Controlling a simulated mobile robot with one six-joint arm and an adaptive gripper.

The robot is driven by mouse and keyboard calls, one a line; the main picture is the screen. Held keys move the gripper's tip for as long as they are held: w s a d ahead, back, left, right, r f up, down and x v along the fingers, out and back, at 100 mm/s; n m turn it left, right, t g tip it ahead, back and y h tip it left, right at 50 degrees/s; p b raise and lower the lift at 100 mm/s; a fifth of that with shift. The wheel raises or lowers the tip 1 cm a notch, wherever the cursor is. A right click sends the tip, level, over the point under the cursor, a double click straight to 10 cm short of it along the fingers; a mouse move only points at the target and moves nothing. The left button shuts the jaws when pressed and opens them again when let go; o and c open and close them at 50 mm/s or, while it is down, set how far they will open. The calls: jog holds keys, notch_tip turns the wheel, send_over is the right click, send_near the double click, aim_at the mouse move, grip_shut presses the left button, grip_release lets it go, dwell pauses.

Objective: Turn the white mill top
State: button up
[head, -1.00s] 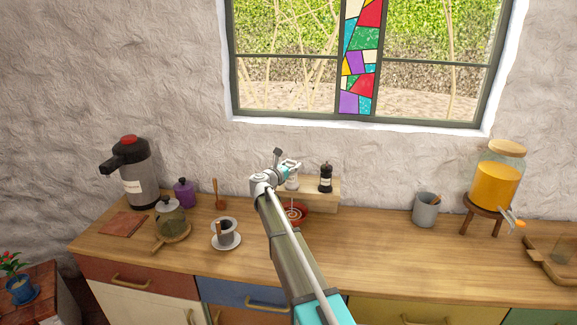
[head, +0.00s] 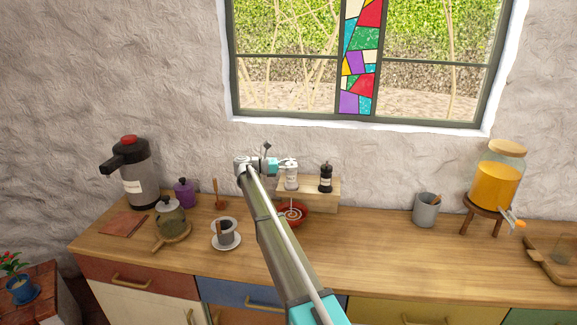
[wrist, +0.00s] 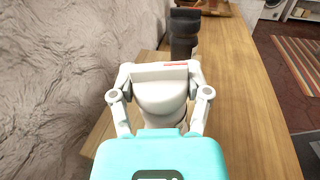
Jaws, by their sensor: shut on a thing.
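The white mill (head: 292,181) stands upright on a small wooden riser at the back of the counter, by the wall. My gripper (head: 287,163) comes in from the left at the height of the mill's top and is shut on it. In the wrist view, the fingers of my gripper (wrist: 160,100) lie on both sides of the white mill top (wrist: 160,92). The mill's lower body is mostly hidden there by the top and the gripper.
A dark mill (head: 326,178) stands close by on the riser (head: 325,205), also seen in the wrist view (wrist: 184,40). A grey cup (head: 425,211) and an orange drink jar (head: 496,180) are to the right.

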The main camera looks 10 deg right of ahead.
jog(key=shift+w+m+g+y, duration=0.1)
jog(key=shift+m+g+y, duration=0.2)
jog(key=shift+m+g, duration=1)
jog(key=shift+g, duration=0.4)
jog(key=o, duration=1.2)
